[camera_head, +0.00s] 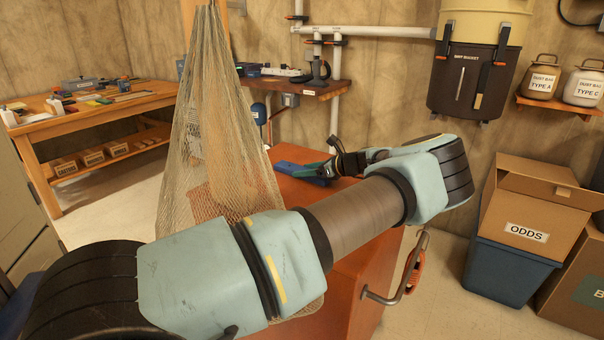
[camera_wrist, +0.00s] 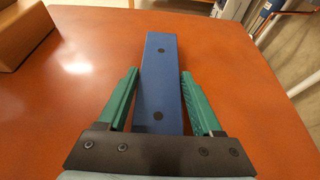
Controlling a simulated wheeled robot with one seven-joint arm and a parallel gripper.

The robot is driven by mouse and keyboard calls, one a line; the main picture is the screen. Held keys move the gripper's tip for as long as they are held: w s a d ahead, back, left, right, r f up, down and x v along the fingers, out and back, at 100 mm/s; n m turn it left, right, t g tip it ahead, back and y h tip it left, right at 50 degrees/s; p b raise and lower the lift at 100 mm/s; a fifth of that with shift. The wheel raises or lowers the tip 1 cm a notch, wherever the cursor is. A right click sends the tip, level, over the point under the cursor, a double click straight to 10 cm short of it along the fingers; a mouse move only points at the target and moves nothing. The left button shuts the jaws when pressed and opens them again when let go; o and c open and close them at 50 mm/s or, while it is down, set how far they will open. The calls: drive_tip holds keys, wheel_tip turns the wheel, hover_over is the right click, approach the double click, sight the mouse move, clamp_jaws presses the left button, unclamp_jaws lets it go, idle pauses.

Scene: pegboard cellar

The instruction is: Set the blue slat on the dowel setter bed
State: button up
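The blue slat (camera_wrist: 160,85), a flat bar with two dark holes, lies on the orange-red cart top (camera_wrist: 255,95). In the head view the slat (camera_head: 297,171) shows near the left of the cart top. My gripper (camera_wrist: 160,73) has its green fingers spread along both long sides of the slat, with narrow gaps visible. In the head view my gripper (camera_head: 316,168) is low over the cart, partly behind my arm. I cannot surely identify the dowel setter bed; a grey and dark tool (camera_head: 318,72) stands on the back wall bench.
A hanging net (camera_head: 215,130) stands close to the left of my arm and covers part of the cart. A brown wooden block (camera_wrist: 22,32) sits at the cart's far left in the wrist view. A workbench (camera_head: 95,112) is at left; an ODDS box (camera_head: 530,205) is at right.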

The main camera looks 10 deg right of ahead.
clamp_jaws()
idle(0.3)
